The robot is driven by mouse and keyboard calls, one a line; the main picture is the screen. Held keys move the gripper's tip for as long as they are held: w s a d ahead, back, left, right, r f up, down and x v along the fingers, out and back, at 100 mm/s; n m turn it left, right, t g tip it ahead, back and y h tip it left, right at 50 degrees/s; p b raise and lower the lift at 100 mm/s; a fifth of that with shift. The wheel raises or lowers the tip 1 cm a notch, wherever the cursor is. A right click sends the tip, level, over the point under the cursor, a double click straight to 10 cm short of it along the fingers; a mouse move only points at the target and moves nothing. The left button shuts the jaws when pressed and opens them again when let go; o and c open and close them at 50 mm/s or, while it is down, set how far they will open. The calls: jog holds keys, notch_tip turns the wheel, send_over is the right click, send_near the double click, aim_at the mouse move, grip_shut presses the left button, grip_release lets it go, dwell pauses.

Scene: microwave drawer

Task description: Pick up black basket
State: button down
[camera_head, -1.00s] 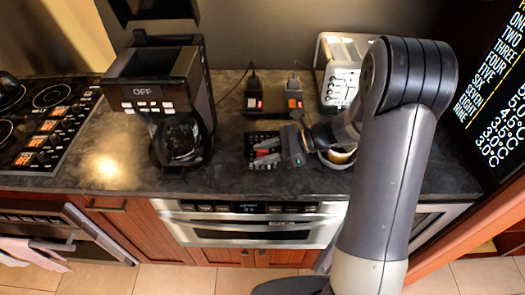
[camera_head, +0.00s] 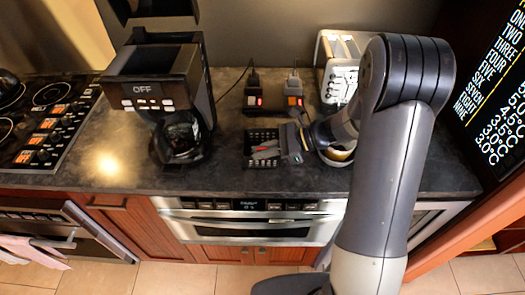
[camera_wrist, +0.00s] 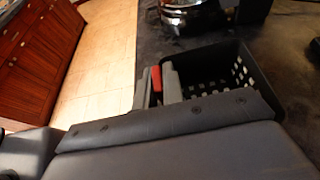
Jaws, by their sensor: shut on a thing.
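The black basket (camera_head: 262,134) sits on the dark counter, in front of two small plugged-in devices and left of my arm. It has perforated walls. In the wrist view the basket (camera_wrist: 262,84) shows its open top and holed side, with its near part hidden by my gripper. My gripper (camera_head: 265,152) reaches in from the right and is shut on the basket's side. In the wrist view its grey and red fingers (camera_wrist: 163,83) are close together at the basket's left edge. The exact contact is partly hidden.
A coffee maker (camera_head: 160,85) with a glass pot (camera_head: 180,138) stands left of the basket. The counter's front edge is close, above a microwave drawer (camera_head: 250,228).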

notch_tip(320, 180, up, 10)
jog(key=shift+f+b, duration=0.1)
jog(key=shift+b, duration=0.35)
